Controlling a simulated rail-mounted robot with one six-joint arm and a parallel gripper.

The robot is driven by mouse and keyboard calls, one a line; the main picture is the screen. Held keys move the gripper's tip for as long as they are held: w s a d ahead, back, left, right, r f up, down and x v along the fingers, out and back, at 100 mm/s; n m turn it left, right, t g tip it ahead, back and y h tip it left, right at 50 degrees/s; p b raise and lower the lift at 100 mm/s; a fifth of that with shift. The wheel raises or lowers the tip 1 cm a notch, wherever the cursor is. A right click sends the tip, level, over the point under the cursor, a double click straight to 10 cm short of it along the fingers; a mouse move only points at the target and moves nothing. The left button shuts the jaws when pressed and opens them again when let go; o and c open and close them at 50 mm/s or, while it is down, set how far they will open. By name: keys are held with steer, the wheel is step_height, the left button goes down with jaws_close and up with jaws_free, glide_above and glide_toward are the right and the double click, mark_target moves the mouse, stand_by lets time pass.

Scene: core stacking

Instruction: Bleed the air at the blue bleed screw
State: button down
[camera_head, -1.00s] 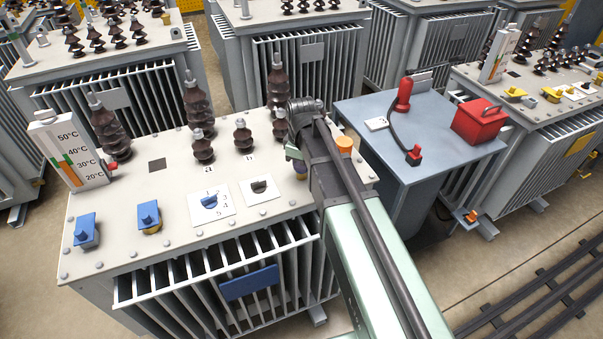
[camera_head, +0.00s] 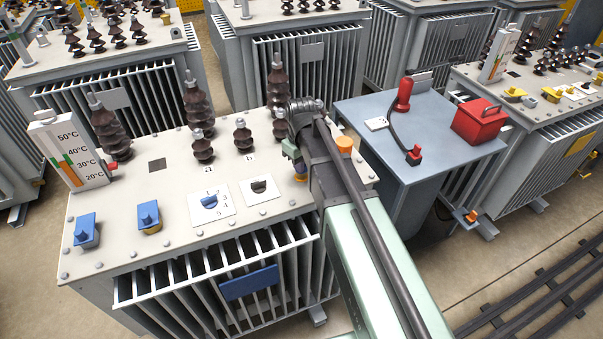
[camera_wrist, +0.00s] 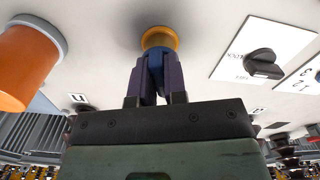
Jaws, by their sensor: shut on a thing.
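In the wrist view my gripper (camera_wrist: 158,88) is shut on the blue bleed screw (camera_wrist: 154,56). The screw sits in a round yellow collar (camera_wrist: 160,38) on the pale transformer lid. The two dark fingers press on both its sides and hide part of it. In the head view my gripper (camera_head: 298,163) reaches down to the lid at its right part. The yellow collar shows just below the fingertips (camera_head: 300,178), and the screw itself is mostly hidden there.
On the lid (camera_head: 130,187) stand brown insulators (camera_head: 200,100), a white temperature gauge (camera_head: 70,150), two blue fittings (camera_head: 87,230) and two dial plates (camera_head: 262,188). An orange cylinder (camera_wrist: 28,65) is close left in the wrist view. A grey-blue table (camera_head: 370,150) holds a red box (camera_head: 480,120).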

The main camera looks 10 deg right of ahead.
steer(key=shift+m, duration=1.6)
steer(key=c, duration=1.1)
jaws_free()
steer(key=shift+r, duration=0.1)
step_height(320, 180, up, 11)
steer(key=p, duration=1.1)
steer(key=s+m, duration=0.2)
steer(key=s, duration=1.4)
steer(key=shift+f, duration=0.2)
